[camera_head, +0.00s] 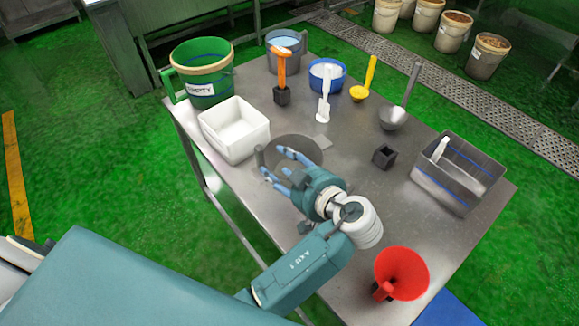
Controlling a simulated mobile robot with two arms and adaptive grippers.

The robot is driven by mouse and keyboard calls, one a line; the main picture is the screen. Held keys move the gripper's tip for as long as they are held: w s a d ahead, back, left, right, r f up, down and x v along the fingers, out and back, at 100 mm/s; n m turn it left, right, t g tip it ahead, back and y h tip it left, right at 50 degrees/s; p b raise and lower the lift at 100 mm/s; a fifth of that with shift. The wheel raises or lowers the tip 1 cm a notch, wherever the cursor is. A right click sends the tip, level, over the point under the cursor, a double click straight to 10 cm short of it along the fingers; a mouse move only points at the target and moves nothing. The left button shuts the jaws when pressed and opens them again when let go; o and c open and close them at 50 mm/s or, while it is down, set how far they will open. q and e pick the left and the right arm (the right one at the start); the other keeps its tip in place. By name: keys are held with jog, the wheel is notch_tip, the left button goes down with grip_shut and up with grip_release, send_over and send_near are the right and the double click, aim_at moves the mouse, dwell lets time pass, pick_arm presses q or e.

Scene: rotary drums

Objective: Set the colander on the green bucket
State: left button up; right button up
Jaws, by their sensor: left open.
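The green bucket (210,88) stands upright at the far left corner of the table, with a pale band, a blue line inside and a label reading "EMPTY". A dark grey round piece (302,143), which looks like the colander, lies on the table right of the white bin, with a small upright handle at its left. My left gripper (272,164) is open, its blue fingers over the near part of this piece and hiding some of it. I cannot tell whether they touch it. My right gripper is not in view.
A white bin (235,130) stands between the bucket and the grey piece. A grey bucket, blue bowl, scoops and an orange-handled tool stand along the back. A metal tub (455,180) and red funnel (402,272) are at the right. The table's middle right is mostly clear.

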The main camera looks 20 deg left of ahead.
aim_at(264, 154)
pick_arm(q)
jog(key=b+x, duration=0.1)
jog(key=x, duration=0.4)
jog(key=shift+r, duration=0.1)
jog(key=b+x, duration=0.1)
jog(key=x, duration=0.4)
jog(key=shift+w+a, duration=0.2)
jog(key=shift+a, duration=0.1)
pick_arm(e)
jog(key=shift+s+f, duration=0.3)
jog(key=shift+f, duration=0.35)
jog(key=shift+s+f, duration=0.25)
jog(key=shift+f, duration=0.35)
pick_arm(q)
jog(key=shift+d, duration=0.1)
jog(key=shift+c, duration=0.5)
grip_shut()
